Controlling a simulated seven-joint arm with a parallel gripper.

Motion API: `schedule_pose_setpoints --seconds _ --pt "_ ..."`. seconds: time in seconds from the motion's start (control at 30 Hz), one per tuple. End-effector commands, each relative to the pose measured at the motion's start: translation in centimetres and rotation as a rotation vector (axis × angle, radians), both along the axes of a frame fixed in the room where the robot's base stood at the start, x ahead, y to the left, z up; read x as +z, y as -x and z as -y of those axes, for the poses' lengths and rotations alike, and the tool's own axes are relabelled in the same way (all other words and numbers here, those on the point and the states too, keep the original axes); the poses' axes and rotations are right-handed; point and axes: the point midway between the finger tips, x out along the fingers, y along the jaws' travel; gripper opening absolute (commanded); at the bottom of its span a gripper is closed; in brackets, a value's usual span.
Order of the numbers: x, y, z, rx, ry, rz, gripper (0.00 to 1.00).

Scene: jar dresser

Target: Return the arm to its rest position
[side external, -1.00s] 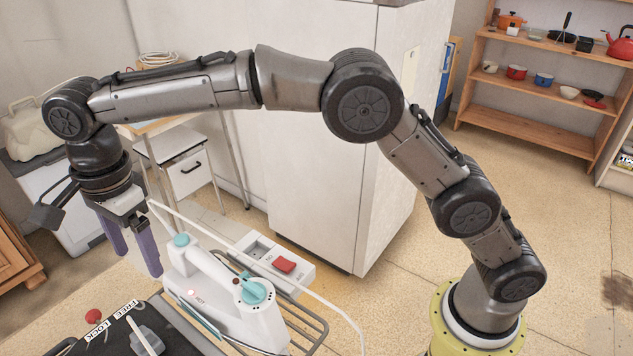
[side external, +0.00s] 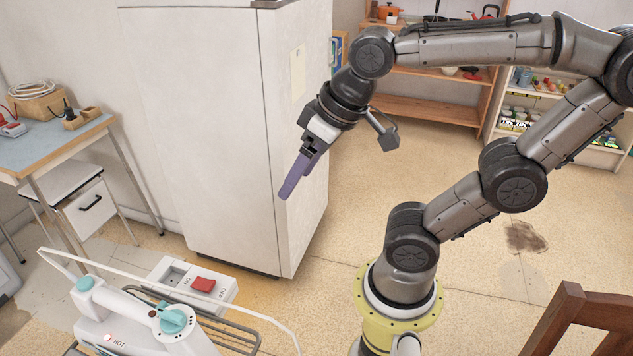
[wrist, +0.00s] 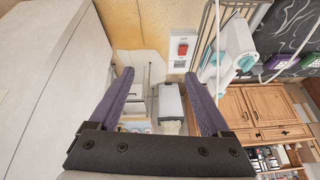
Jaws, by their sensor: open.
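My gripper (side external: 292,178) hangs in the air in front of the tall white cabinet in the side view, with its purple fingers tilted down to the left. In the wrist view my gripper (wrist: 158,85) shows its two purple fingers spread apart with nothing between them, so it is open and empty. In the side view the fingers overlap and the gap is hidden. My arm is bent above its yellow base, clear of the things around it.
The white cabinet (side external: 215,140) stands behind my gripper. The white iron (side external: 130,320) with teal knobs and the red switch box (side external: 203,285) are at the lower left. A wooden chair (side external: 575,320) is at the lower right. Open floor lies around my base.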

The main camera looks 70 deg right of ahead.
Motion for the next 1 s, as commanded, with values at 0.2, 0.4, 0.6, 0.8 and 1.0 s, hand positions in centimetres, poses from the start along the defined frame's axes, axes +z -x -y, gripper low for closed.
schedule_pose_setpoints --seconds 0.2,0.4,0.6,0.8,1.0 --pt "-2.0 2.5 0.9 0.089 0.069 0.035 0.81" --pt "-2.2 2.6 0.9 0.096 0.074 0.034 0.81" --pt "-2.1 2.6 0.9 0.096 0.074 0.034 0.81" --pt "-2.1 2.6 0.9 0.096 0.074 0.034 0.81" --pt "-2.1 2.6 0.9 0.096 0.074 0.034 0.81"
